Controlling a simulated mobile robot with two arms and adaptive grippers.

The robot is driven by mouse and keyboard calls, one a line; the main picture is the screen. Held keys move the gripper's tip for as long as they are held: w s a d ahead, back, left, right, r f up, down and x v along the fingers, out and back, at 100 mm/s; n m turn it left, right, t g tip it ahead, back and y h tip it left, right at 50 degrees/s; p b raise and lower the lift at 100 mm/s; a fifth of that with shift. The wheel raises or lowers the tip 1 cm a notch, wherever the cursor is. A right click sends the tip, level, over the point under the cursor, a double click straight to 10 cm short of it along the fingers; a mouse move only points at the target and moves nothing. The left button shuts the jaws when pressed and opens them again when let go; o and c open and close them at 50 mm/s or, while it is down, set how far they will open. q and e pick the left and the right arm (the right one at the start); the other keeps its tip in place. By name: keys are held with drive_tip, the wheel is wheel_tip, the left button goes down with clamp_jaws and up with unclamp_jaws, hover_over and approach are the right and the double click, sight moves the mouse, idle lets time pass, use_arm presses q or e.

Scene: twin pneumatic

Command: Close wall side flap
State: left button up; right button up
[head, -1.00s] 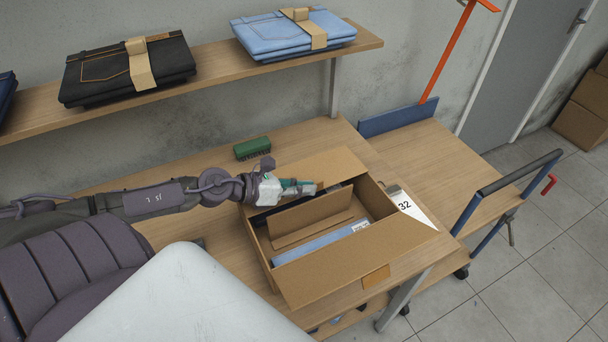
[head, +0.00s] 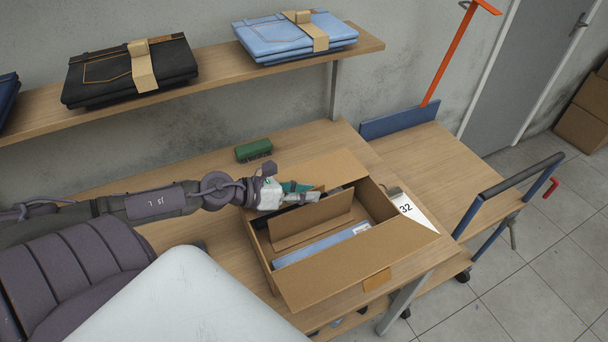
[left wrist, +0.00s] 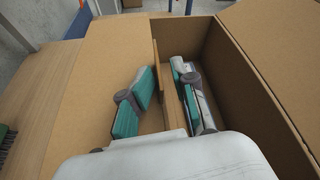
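The open cardboard box (head: 266,258) stands on the wooden table. Its wall side flap (head: 332,166) lies folded outward toward the wall; it also shows on the left of the left wrist view (left wrist: 95,85). My left gripper (head: 303,192) is at this side of the box. In the left wrist view its two fingers (left wrist: 163,100) are spread, one over the flap and one on the box's inner side, with a cardboard edge between them. Whether the fingers touch the cardboard is unclear. My right gripper is not in view.
The box's near flap (head: 352,264) also lies outward. A cardboard panel (head: 312,219) and a blue item (head: 322,245) are inside. A green brush (head: 253,150) lies behind the box. A shelf with folded jeans (head: 296,36) hangs above. A cart (head: 428,160) stands at right.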

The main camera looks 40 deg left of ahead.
use_arm(q)
drive_tip(key=v, duration=1.2)
drive_tip(key=shift+s, duration=0.1)
drive_tip(key=shift+f, duration=0.1)
